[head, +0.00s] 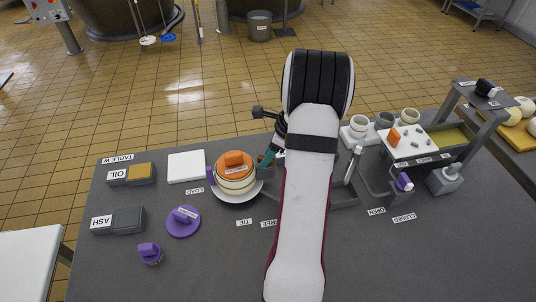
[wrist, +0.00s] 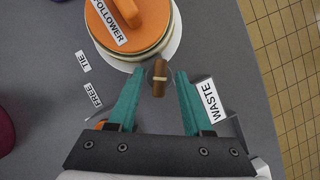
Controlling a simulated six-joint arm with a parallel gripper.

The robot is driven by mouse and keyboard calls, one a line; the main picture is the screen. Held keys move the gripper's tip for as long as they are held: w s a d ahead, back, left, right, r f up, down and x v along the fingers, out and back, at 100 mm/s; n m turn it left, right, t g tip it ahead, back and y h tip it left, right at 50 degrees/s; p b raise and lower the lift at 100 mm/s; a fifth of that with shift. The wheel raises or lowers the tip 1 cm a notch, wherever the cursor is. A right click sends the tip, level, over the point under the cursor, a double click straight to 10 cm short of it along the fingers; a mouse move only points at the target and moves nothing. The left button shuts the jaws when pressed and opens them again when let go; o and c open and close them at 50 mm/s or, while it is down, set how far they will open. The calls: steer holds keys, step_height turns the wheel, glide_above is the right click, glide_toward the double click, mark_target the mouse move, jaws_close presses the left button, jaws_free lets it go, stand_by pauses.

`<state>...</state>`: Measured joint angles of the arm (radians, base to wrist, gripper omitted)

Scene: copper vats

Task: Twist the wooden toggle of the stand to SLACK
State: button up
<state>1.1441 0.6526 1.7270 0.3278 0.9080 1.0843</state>
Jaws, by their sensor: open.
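My gripper (wrist: 160,74) is open, with one teal finger on each side of the toggle and a visible gap to each. I cannot tell whether the fingertips are level with it in height. In the head view my arm hides the toggle and most of the gripper; a teal finger (head: 267,157) shows beside the orange follower (head: 234,164). The stand's body is mostly hidden, and I see no readable SLACK label.
The follower sits on a cream round mould (head: 237,184) on a white plate (head: 238,196), close to my fingers. A WASTE label (wrist: 210,100) is right of my gripper. TIE (wrist: 83,62) and FREE (wrist: 93,95) labels lie left. A purple-knobbed disc (head: 183,222) stands farther left.

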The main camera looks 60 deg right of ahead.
jaws_close()
